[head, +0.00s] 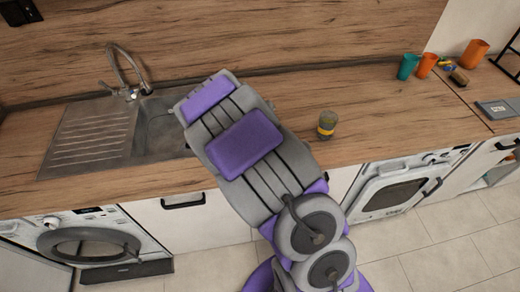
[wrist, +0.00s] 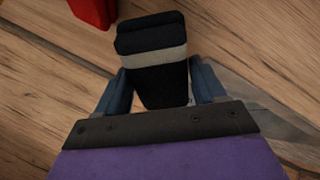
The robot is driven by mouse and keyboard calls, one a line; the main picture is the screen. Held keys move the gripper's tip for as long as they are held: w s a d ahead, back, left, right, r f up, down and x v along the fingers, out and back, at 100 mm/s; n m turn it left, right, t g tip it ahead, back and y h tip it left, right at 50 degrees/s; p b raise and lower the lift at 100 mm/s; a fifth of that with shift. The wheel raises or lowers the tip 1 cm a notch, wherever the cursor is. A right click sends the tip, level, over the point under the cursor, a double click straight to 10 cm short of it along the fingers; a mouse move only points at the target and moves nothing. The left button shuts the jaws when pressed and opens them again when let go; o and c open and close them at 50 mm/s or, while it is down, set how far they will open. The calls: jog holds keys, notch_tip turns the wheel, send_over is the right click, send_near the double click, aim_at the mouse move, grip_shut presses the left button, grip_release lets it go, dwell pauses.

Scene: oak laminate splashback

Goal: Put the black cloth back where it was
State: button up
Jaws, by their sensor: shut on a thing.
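A black cloth (wrist: 153,35), folded into a thick block with a pale grey band across it, fills the middle of the wrist view. My gripper (wrist: 160,78) is shut on it, with one blue-grey finger at each side. The cloth's far end sticks out past the fingertips over wood-grain surface. Whether the cloth touches that surface I cannot tell. In the head view my arm reaches up toward the sink (head: 170,122) and hides the gripper and the cloth.
In the wrist view a red object (wrist: 95,10) is close by at top left. In the head view a yellow-banded glass (head: 327,124) stands right of my arm on the wooden counter (head: 390,118). Teal (head: 407,66) and orange (head: 427,64) cups stand at back right. A tap (head: 128,75) rises behind the sink.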

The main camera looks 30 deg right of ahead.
jog(key=s+g, duration=0.1)
jog(key=s+a+y, duration=0.1)
jog(key=s+f+m+g, duration=0.1)
jog(key=s, duration=0.1)
jog(key=shift+s+a+g+y, duration=0.1)
jog(key=shift+a+g+y, duration=0.2)
jog(key=shift+y, duration=0.1)
jog(key=s+a+r+m+g+y, duration=0.1)
jog(key=s+a+g+y, duration=0.15)
jog(key=s+a, duration=0.35)
jog(key=w+d, duration=0.3)
jog(key=w+d+f+b, duration=0.1)
jog(key=w+d, duration=0.2)
jog(key=w, duration=0.1)
jog(key=w+d+b, duration=0.1)
jog(key=w+d, duration=0.2)
jog(key=w, duration=0.1)
jog(key=shift+w+d+f, duration=0.15)
jog(key=shift+w+d, duration=0.1)
jog(key=shift+d, duration=0.1)
jog(key=shift+w+d, duration=0.35)
jog(key=shift+d, duration=0.25)
jog(key=f, duration=0.2)
jog(key=f+b, duration=0.1)
jog(key=shift+a+f, duration=0.3)
jog(key=o, duration=1.1)
jog(key=shift+d, duration=0.1)
